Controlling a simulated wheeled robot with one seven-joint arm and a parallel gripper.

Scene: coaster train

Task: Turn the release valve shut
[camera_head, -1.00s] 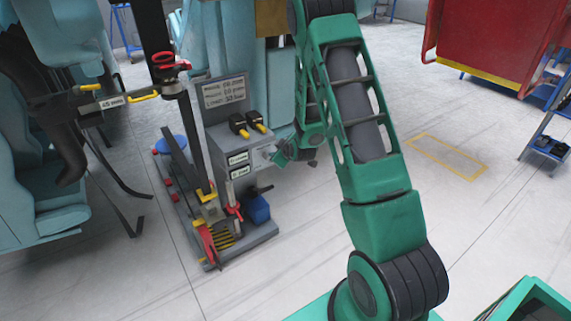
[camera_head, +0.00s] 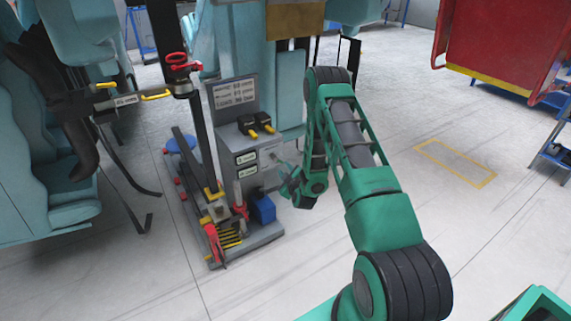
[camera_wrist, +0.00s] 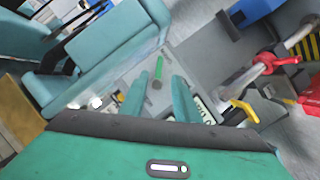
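A small green lever with a grey end (camera_wrist: 158,72) stands out from a grey panel in the wrist view. It may be the release valve, but I cannot tell for certain. My gripper (camera_wrist: 160,90) is open, its two fingers apart on either side of the lever in the picture. I see no clear contact. In the head view my gripper (camera_head: 287,174) is at the right side of the grey console (camera_head: 229,134), beside its pale panel (camera_head: 270,156). A red-handled fitting (camera_head: 240,210) stands lower on the unit and shows at the right in the wrist view (camera_wrist: 268,60).
A blue block (camera_head: 263,208) sits on the unit's base. A black post with a red ring (camera_head: 176,58) rises at its left. Teal seats (camera_head: 40,170) stand further left. A yellow outline (camera_head: 455,163) marks clear floor on the right.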

